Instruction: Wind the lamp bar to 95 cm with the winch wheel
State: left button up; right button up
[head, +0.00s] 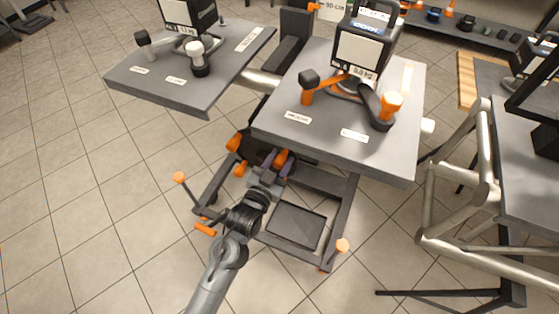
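My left gripper (277,162) reaches in from the lower left of the head view. Its fingers are at several orange grips (235,143) on a dark mechanism below the front edge of the grey platform. These grips look like part of the winch wheel, but my gripper and the platform hide much of it. One orange piece appears between or just behind the fingers; I cannot tell whether they are closed on it. A white sign (333,8) at the top edge seems to read 90 cm. I cannot make out the lamp bar. My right gripper is out of view.
The grey platform (270,125) carries a boxy unit labelled 5.0 kg (362,50). A second platform (200,100) stands at upper left. A wheeled base (335,185) with orange-tipped levers lies below. Pale tubes (455,245) and a dark table stand at right. Tiled floor is clear at left.

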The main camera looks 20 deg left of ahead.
pick_arm(q)
grip_shut()
jog(key=shift+d+f+m+p, duration=0.1)
jog(key=shift+f+m+p, duration=0.1)
jog(key=shift+m+p, duration=0.15)
